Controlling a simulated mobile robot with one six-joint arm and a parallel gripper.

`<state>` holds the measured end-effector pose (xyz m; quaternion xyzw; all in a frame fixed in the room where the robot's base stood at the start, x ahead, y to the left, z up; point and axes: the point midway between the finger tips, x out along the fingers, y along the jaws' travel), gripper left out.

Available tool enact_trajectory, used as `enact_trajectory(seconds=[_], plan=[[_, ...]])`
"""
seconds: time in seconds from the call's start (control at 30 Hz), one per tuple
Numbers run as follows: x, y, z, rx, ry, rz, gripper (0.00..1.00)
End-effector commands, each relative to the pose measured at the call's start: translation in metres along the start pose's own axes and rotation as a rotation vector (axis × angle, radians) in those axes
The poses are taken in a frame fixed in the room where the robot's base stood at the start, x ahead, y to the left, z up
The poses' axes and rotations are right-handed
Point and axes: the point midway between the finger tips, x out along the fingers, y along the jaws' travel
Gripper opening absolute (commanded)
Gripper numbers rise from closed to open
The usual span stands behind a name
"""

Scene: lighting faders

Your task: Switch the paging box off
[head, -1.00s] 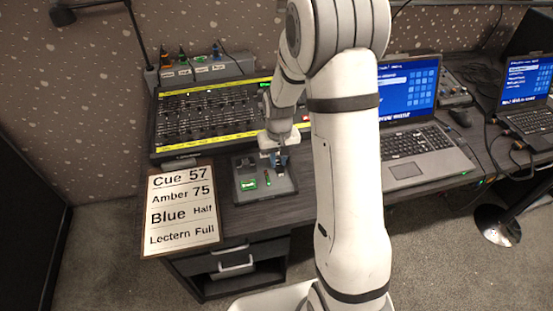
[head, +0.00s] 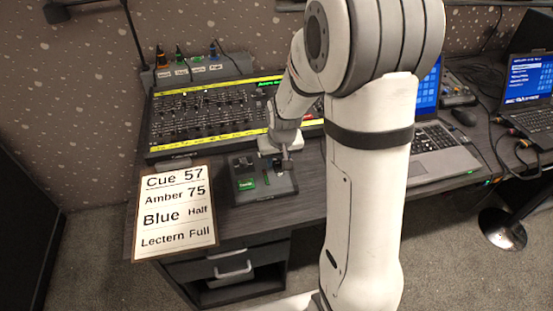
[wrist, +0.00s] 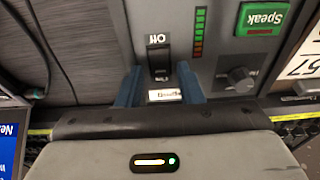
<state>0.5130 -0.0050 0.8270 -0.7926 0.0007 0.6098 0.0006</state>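The paging box (head: 275,187) is a grey box at the desk's front edge, below the fader console. In the wrist view its face (wrist: 215,62) appears upside down, with a black rocker switch (wrist: 158,62) marked ON at the picture's top end. A small white label (wrist: 164,95) lies below the switch. A green Speak button (wrist: 259,19), a knob (wrist: 240,79) and a green-and-red level strip (wrist: 199,33) are beside it. My gripper (wrist: 160,88) is open, its blue fingers either side of the switch's lower end and label. Contact and the rocker's position are unclear.
The fader console (head: 205,120) is close behind the box. A laptop (head: 440,150) is to the right, partly behind my arm. Dark bare desk (wrist: 75,40) lies beside the box in the wrist view.

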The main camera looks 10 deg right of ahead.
Motion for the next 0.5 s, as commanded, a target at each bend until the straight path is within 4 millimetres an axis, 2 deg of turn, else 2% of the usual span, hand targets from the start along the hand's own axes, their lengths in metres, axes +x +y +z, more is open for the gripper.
enact_trajectory(seconds=[0.33, 0.5], plan=[[-0.002, 0.000, 0.000, -0.001, 0.000, 0.000, 0.40], [-0.024, 0.000, -0.001, -0.001, 0.005, 0.000, 0.40]])
